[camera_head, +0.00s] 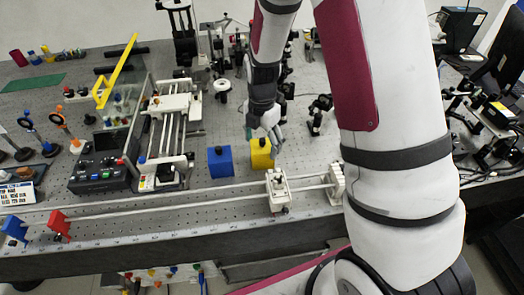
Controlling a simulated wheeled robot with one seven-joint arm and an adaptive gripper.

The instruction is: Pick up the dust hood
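A small yellow box (261,155) with a dark knob on top stands on the perforated bench. A similar blue box (220,163) with a dark knob stands just left of it. Either could be the dust hood; no label shows which. My gripper (275,136) points down at the top of the yellow box, at its right side. I cannot tell whether it touches the box. Its fingers look small and partly overlap, so their opening is unclear. Both boxes appear to rest on the bench.
A white carriage (278,190) on a long rail stands in front of the boxes. Small optical mounts (321,113) stand right of my gripper.

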